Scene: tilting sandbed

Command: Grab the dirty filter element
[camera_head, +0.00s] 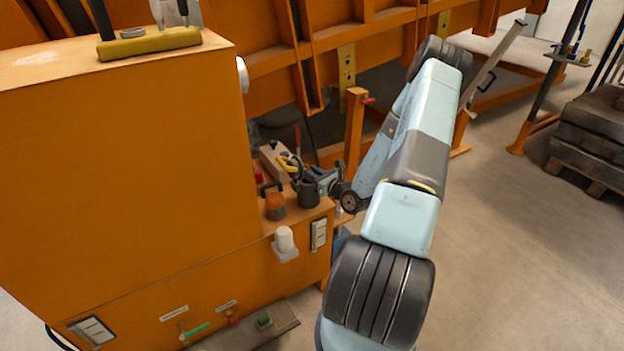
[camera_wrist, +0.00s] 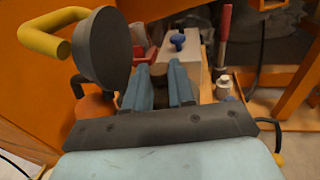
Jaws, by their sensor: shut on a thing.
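My gripper (camera_wrist: 159,72) has its two blue fingers closed on a small dark brown piece (camera_wrist: 160,79), which I take to be the dirty filter element. Only a little of it shows between the fingers. In the head view my gripper (camera_head: 326,180) is low over the orange cabinet's side ledge, beside a dark canister (camera_head: 308,194). The held piece cannot be made out there. Whether it still touches anything beneath it is hidden.
A dark round part (camera_wrist: 104,47) with a yellow handle (camera_wrist: 52,32) is close left of my fingers. A white cylinder (camera_head: 284,239) sits on a small bracket. Open floor lies right.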

